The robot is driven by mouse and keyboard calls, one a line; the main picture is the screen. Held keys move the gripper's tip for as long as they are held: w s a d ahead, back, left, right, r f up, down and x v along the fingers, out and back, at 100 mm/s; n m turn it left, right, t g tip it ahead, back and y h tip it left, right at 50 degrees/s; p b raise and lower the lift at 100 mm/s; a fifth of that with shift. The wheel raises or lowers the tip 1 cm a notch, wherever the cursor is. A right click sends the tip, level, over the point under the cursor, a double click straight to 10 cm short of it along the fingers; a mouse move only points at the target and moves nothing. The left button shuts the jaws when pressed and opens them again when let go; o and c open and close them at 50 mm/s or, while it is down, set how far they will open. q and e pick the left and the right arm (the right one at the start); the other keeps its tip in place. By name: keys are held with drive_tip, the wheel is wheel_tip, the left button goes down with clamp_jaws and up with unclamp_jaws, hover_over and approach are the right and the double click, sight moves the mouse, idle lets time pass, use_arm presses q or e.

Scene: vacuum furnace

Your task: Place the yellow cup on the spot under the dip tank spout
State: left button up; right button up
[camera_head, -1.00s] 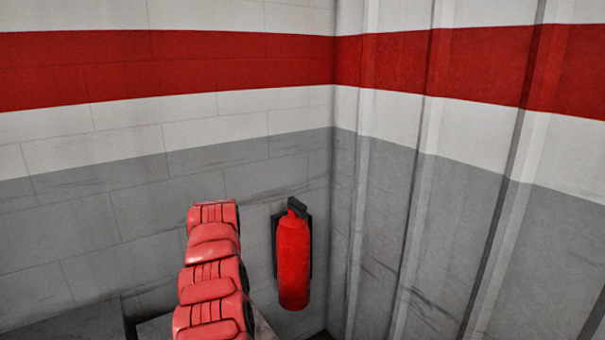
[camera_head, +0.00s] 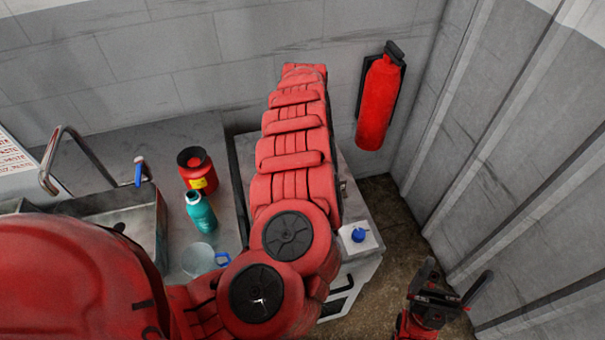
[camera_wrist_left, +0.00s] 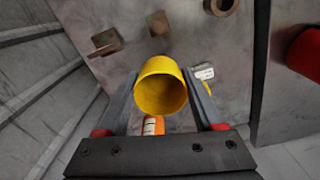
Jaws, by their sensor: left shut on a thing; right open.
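The yellow cup (camera_wrist_left: 160,92) is between the two fingers of my left gripper (camera_wrist_left: 160,80) in the left wrist view, its round opening facing the camera. That gripper is shut on it. Neither the cup nor the left gripper's fingers can be made out in the head view. My right gripper (camera_head: 450,288) is open and empty at the lower right of the head view, above the floor and near the ribbed wall. I cannot clearly identify the dip tank spout or the spot under it in either view.
In the head view, a red canister (camera_head: 191,182), a teal bottle (camera_head: 201,215) and a clear cup (camera_head: 199,260) stand on the counter beside a metal basin (camera_head: 110,202). A fire extinguisher (camera_head: 378,105) hangs on the wall. The left wrist view shows an orange object (camera_wrist_left: 153,125).

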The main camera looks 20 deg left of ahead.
use_arm(q)
wheel_tip(320, 180, down, 6)
drive_tip(key=shift+a+r+p, duration=0.15)
drive_tip(key=shift+r+p, duration=0.05)
drive_tip(key=shift+p, duration=0.4)
wheel_tip(320, 180, down, 3)
drive_tip(key=shift+s+f+p, duration=0.1)
drive_tip(key=shift+f+p, duration=0.05)
drive_tip(key=shift+p, duration=0.25)
drive_tip(key=shift+f, duration=0.4)
drive_tip(key=o, duration=1.5)
drive_tip(key=shift+f, duration=0.1)
